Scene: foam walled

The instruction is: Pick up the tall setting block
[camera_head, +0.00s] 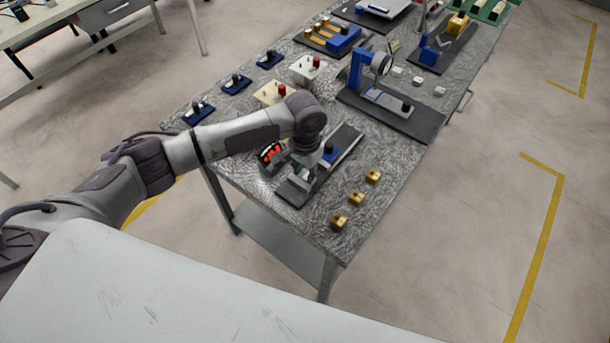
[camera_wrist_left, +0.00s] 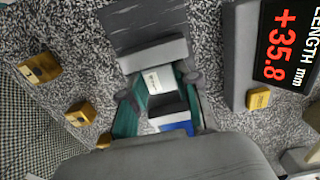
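My left gripper (camera_head: 303,172) points down over a dark measuring fixture (camera_head: 345,143) near the table's front. In the left wrist view, its teal fingers (camera_wrist_left: 157,88) stand on either side of a pale block with a small label (camera_wrist_left: 153,80). This block may be the tall setting block; its height is hard to judge from above. The finger pads look very close to its sides, but I cannot tell whether they touch. The block sits beside the fixture's grey cross bar (camera_wrist_left: 153,54), with a blue part (camera_wrist_left: 178,128) nearer the palm. My right gripper is not visible.
Brass blocks (camera_head: 356,198) stand in a row to the right; they also show in the left wrist view (camera_wrist_left: 38,68). A blue stand (camera_head: 358,72) is farther back.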

